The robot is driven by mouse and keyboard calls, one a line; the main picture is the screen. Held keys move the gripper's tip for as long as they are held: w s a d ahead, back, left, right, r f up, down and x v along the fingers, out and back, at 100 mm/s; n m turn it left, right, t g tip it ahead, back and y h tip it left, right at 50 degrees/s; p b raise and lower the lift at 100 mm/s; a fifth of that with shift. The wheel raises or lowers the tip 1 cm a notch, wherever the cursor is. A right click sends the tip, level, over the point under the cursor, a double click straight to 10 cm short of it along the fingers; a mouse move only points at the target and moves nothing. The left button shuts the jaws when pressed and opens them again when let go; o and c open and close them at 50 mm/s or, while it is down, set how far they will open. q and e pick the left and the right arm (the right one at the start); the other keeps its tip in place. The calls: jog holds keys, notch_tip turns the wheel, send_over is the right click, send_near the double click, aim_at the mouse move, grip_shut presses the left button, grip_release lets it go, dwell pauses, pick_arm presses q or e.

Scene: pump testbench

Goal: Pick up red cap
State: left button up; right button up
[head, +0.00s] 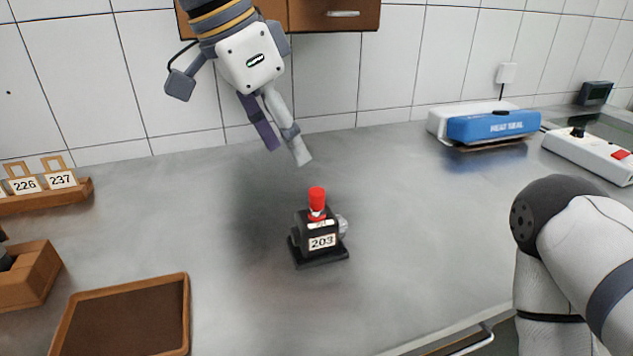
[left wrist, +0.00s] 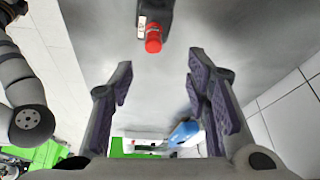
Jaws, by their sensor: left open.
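The red cap (head: 317,199) sits on top of a small black pump (head: 318,243) labelled 203, upright on the grey counter. My left gripper (head: 288,155) is open and empty, above and behind the pump near the tiled wall, apart from the cap. In the left wrist view the red cap (left wrist: 153,38) shows at the top, beyond the two open fingertips (left wrist: 160,62) and roughly midway between them. My right gripper is not in view; only part of my right arm shows at the right.
A wooden tray (head: 183,318) lies front left, with a wooden box (head: 36,277) beside it. A rack with tags 226 and 237 (head: 45,203) stands back left. A blue heat sealer (head: 493,126) and a white switch box (head: 590,153) stand back right. The counter around the pump is clear.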

aim_at(316, 192)
pick_arm(q)
jog(key=x, duration=0.6)
jog(key=s+x, duration=0.1)
jog(key=x, duration=0.2)
jog(key=shift+d, duration=0.3)
jog(key=shift+w, duration=0.1)
jog(key=c, duration=0.8)
